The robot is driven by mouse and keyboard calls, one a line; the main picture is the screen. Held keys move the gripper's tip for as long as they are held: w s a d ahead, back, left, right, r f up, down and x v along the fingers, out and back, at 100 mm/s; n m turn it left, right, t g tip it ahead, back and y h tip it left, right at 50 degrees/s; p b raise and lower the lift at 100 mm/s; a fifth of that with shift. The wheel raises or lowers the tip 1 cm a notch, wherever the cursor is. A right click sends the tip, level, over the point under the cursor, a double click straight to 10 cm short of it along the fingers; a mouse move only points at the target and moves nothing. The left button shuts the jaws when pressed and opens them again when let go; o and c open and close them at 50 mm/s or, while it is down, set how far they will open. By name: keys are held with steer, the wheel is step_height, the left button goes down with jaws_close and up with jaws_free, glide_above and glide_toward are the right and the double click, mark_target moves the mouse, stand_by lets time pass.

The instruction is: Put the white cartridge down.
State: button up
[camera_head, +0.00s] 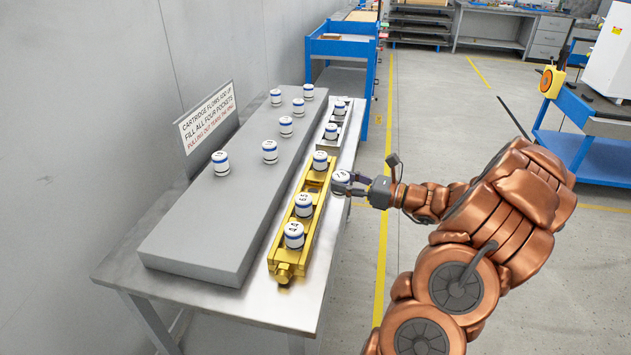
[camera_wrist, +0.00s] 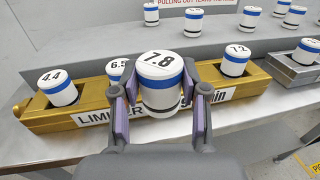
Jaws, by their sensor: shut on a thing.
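My gripper (camera_head: 350,186) is shut on a white cartridge (camera_wrist: 161,76) with a blue band, marked 7.8 on its top. The held cartridge is upright, at the right side of the yellow fixture (camera_head: 279,252) in the head view. In the wrist view my two fingers (camera_wrist: 160,100) clasp its sides, and it hides part of the fixture and its label. The fixture holds cartridges marked 4.4 (camera_wrist: 58,90), 6.5 (camera_wrist: 117,68) and 7.2 (camera_wrist: 235,60). In the head view an empty pocket (camera_head: 313,184) shows between the 6.5 and 7.2 cartridges.
A raised grey slab (camera_head: 215,215) left of the fixture carries several similar cartridges. A smaller grey fixture (camera_head: 325,145) with two cartridges sits beyond the yellow one. A sign (camera_head: 206,117) stands behind the slab. The table's right edge runs close under my gripper.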

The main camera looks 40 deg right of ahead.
steer(key=p, duration=0.1)
glide_above(316, 182)
steer(key=s+a, duration=0.2)
steer(key=s, duration=0.1)
steer(key=shift+d+f, duration=0.1)
steer(key=shift+f, duration=0.35)
steer(key=f, duration=0.3)
steer(key=shift+w+f+p, duration=0.2)
steer(key=shift+w+p, duration=0.1)
steer(key=shift+p, duration=0.05)
steer(key=shift+f, duration=0.15)
steer(key=shift+f, duration=0.3)
steer(key=shift+s+f, duration=0.1)
steer(key=shift+f, duration=0.4)
jaws_close()
steer(key=o, duration=0.9)
jaws_free()
steer(key=o, duration=0.3)
steer(key=shift+o, duration=0.2)
steer(key=shift+r, duration=0.1)
steer(key=shift+r, duration=0.2)
